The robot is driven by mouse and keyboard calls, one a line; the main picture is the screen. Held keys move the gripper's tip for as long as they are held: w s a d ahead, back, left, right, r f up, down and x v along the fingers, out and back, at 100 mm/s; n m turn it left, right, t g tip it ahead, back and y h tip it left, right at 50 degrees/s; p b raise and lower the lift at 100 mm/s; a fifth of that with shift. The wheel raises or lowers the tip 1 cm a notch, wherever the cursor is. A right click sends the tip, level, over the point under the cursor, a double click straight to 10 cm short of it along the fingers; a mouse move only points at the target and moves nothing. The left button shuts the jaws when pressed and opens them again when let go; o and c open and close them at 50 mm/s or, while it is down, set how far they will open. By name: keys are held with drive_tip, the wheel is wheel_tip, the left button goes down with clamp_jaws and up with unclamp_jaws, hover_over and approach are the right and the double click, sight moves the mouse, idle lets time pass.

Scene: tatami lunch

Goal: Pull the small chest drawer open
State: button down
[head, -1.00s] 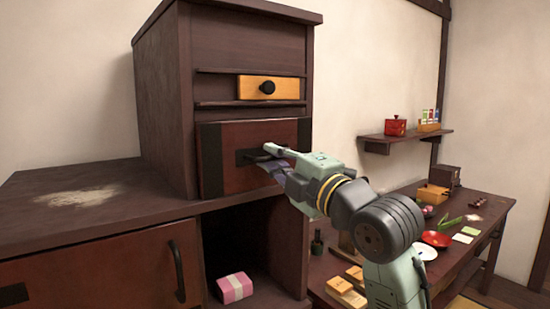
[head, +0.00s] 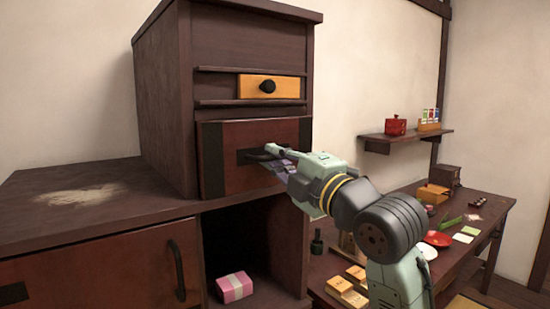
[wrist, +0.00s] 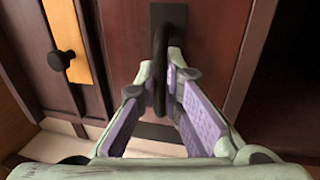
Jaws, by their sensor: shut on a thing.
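The small chest (head: 160,110) stands on the left counter. Its drawer (head: 230,172), with a red-brown front and dark end bands, is below the orange panel. In the head view the front seems to stand slightly proud of the chest. My fingers hide part of the handle in the head view.
The orange panel (head: 285,87) with a black knob is just above the drawer. A pink box (head: 236,287) lies in the open compartment below. A low table (head: 488,215) with dishes and blocks stands at right, under a wall shelf (head: 405,137).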

drive_tip(key=r+b+v, duration=0.2)
drive_tip(key=v, duration=0.8)
drive_tip(key=r+b+v, duration=0.2)
drive_tip(key=b+v, duration=0.1)
drive_tip(key=v, duration=0.8)
drive_tip(key=shift+s+d, duration=0.25)
drive_tip(key=shift+s, duration=0.1)
drive_tip(key=c, duration=1.7)
unclamp_jaws()
drive_tip(key=shift+d, duration=0.1)
drive_tip(key=v, duration=1.2)
drive_tip(key=shift+w, duration=0.1)
